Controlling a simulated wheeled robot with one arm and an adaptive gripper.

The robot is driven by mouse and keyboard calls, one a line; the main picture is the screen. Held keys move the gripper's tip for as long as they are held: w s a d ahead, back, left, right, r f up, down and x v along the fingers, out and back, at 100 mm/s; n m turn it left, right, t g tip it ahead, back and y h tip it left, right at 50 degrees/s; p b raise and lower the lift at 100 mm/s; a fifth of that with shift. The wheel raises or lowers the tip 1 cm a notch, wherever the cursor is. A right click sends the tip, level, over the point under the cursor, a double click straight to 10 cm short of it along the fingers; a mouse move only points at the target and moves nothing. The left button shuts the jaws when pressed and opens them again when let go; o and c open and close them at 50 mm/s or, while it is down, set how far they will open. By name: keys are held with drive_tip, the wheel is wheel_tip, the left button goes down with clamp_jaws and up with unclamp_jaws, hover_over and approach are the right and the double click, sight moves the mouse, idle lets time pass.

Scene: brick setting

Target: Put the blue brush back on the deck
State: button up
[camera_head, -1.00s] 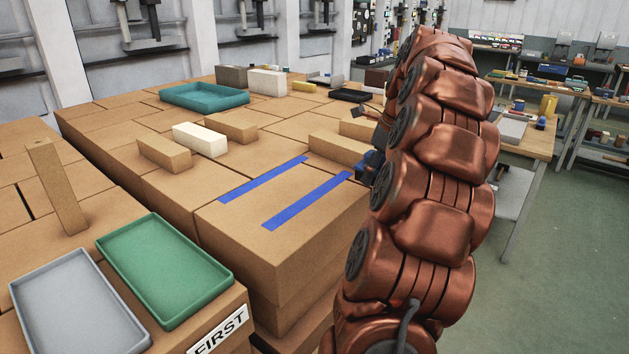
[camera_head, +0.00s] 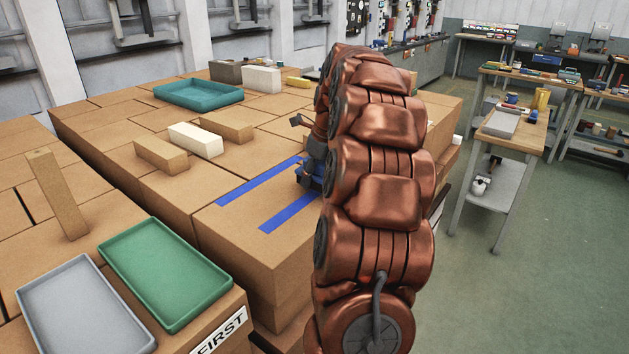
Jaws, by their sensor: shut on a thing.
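My copper arm hides most of my gripper (camera_head: 314,168), which shows only in part at the arm's left edge, above the brick deck (camera_head: 235,222) with two blue strips. It is shut. A dark blue piece (camera_head: 308,183) at the gripper, close to the far ends of the strips, looks like the blue brush. Its outline and whether it touches the deck cannot be told. The blue strips (camera_head: 260,182) lie parallel on the deck's top.
A green tray (camera_head: 165,272) and a grey tray (camera_head: 85,312) lie at front left, near an upright brick (camera_head: 57,195). Loose tan bricks (camera_head: 162,155) and a white brick (camera_head: 196,140) lie behind the deck. A teal tray (camera_head: 198,94) is farther back. Open floor lies right.

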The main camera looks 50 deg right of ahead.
sight(325, 163)
drive_tip(key=shift+f+p, duration=0.35)
drive_tip(key=shift+f, duration=0.8)
drive_tip(key=shift+f, duration=0.1)
drive_tip(key=o, duration=1.2)
drive_tip(key=b+v, duration=0.2)
drive_tip(key=v, duration=0.9)
drive_tip(key=shift+w+d, duration=0.1)
drive_tip(key=shift+s+r+b, duration=0.25)
drive_tip(key=shift+r+b, duration=0.05)
drive_tip(key=shift+r, duration=0.25)
